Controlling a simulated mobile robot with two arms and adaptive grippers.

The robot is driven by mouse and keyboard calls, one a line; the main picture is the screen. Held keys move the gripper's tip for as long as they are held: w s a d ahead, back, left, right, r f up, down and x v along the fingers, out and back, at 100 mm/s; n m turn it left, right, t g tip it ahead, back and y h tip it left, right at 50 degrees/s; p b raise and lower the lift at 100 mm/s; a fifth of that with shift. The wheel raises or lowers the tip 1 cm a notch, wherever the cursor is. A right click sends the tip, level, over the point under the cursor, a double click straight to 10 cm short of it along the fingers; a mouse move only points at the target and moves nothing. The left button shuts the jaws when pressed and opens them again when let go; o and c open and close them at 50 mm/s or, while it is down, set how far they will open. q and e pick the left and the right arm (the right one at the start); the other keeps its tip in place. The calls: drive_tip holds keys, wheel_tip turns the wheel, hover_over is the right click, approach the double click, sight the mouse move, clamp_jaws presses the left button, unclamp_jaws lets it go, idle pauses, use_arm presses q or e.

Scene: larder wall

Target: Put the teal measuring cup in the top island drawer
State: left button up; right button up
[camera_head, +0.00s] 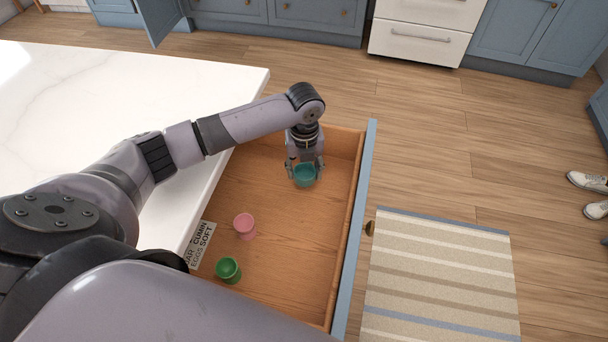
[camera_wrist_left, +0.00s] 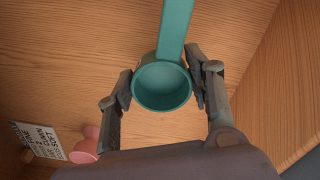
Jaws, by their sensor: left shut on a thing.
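The teal measuring cup (camera_head: 305,175) is between the fingers of my left gripper (camera_head: 305,164), over the far part of the open island drawer (camera_head: 290,215). In the left wrist view, the left gripper (camera_wrist_left: 162,88) is shut on the cup (camera_wrist_left: 162,100), one finger on each side of its bowl. The cup's opening faces the camera and its handle points to the top of that view. Whether the cup touches the drawer floor I cannot tell. My right gripper is not in view.
A pink cup (camera_head: 244,225), a green cup (camera_head: 228,269) and a printed card (camera_head: 201,244) are in the nearer part of the drawer. The white island top (camera_head: 110,90) borders it on the left. A striped rug (camera_head: 440,275) lies right. Someone's shoes (camera_head: 590,182) show at the right edge.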

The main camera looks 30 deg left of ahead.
sight(304, 175)
use_arm(q)
drive_tip(key=shift+f, duration=1.6)
drive_tip(key=shift+f, duration=0.2)
drive_tip(key=o, duration=1.2)
drive_tip(key=shift+c, duration=0.2)
wheel_tip(304, 175, up, 12)
drive_tip(key=shift+r, duration=0.25)
